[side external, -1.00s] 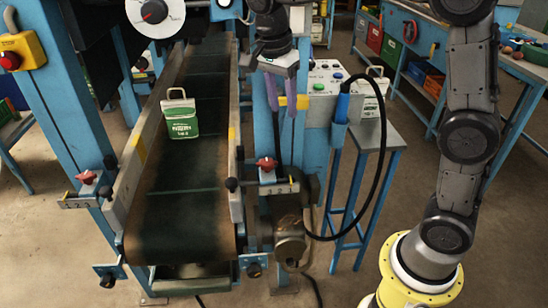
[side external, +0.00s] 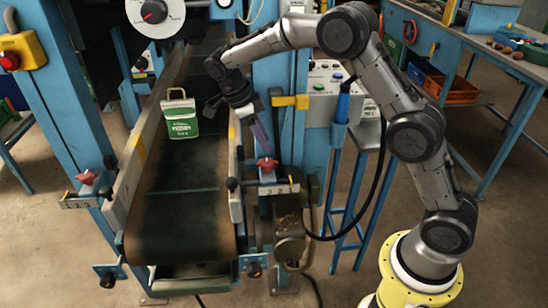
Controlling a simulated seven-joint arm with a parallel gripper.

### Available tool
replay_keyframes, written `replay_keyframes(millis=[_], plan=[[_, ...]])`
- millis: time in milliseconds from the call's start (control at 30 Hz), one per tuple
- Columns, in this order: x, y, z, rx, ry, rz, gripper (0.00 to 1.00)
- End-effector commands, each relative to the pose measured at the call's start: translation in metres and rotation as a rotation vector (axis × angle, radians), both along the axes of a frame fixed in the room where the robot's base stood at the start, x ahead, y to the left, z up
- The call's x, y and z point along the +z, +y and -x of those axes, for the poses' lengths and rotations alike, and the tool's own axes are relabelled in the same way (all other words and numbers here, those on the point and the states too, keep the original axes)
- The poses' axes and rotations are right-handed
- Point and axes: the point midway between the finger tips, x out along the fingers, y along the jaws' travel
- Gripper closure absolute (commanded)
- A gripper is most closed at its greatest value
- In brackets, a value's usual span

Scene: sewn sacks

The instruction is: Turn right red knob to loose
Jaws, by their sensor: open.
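The right red knob (side external: 266,164) sits on the bracket at the right rail of the conveyor, above a small numbered scale plate (side external: 280,189). The left red knob (side external: 87,177) sits on the matching bracket at the left rail. My gripper (side external: 264,150) points down and slightly right, with its purple fingers just above the right red knob. It is open and holds nothing. From this angle I cannot tell whether the fingers straddle or touch the knob.
A green and white sack (side external: 181,116) stands on the dark conveyor belt (side external: 180,215). A blue post with a yellow clamp (side external: 290,101) rises close to the right of my gripper. A blue-handled tool (side external: 342,104) with a black cable and a button panel (side external: 325,85) stand further right.

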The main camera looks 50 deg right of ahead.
Motion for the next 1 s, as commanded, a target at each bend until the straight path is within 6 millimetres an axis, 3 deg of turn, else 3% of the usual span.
replay_keyframes(millis=[200,400,800,867,1000], plan=[[-0.038,-0.012,0.012,-0.001,0.004,0.0,0.54],[-0.06,-0.018,0.018,0.0,0.003,0.0,0.54],[-0.067,-0.02,0.02,0.0,0.0,0.0,0.54],[-0.067,-0.02,0.02,0.001,0.0,0.0,0.61],[-0.067,-0.02,0.02,0.001,0.0,0.0,0.86]])
